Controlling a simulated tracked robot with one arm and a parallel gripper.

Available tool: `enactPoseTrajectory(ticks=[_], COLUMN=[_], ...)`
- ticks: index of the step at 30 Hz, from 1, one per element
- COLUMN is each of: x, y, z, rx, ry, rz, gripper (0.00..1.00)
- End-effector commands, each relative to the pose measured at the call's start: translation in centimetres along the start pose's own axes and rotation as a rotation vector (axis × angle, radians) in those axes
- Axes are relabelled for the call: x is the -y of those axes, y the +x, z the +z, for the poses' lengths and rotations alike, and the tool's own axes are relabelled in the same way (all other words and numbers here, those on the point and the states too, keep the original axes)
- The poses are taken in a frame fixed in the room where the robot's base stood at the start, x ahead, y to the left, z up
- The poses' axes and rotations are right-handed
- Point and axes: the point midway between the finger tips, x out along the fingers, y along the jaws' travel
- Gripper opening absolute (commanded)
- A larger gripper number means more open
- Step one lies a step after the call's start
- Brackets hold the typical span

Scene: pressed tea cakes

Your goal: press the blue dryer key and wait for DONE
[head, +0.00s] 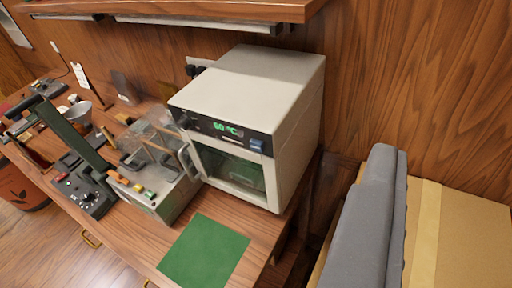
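The dryer (284,95) is a cream box near the right end of the wooden bench, with its front facing me at an angle. Its dark control strip has a green display (228,130) that reads about 60 °C; I see no DONE on it. The blue key (257,145) sits at the right end of that strip, above the door. The glass-fronted door (228,170) looks shut, with a handle at its left; what is inside is too dark to tell. My gripper is not in view.
A green mat (205,250) lies bare in front of the dryer. To the left stand a metal box with coloured buttons (160,185) and a dark-green lever device (75,135). A shelf (180,8) overhangs the bench. A cardboard box (455,235) with grey padding (365,225) is at right.

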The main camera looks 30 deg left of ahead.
Motion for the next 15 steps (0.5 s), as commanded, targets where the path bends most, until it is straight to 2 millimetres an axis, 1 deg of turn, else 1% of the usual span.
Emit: enactPoseTrajectory(ticks=[1,2,3,5,6,15], x=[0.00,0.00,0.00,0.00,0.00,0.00], y=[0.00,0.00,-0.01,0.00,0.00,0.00], z=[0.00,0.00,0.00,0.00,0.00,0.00], rx=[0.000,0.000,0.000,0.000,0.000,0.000], ry=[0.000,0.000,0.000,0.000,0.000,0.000], rz=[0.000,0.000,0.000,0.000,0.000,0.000], gripper=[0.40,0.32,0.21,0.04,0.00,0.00])
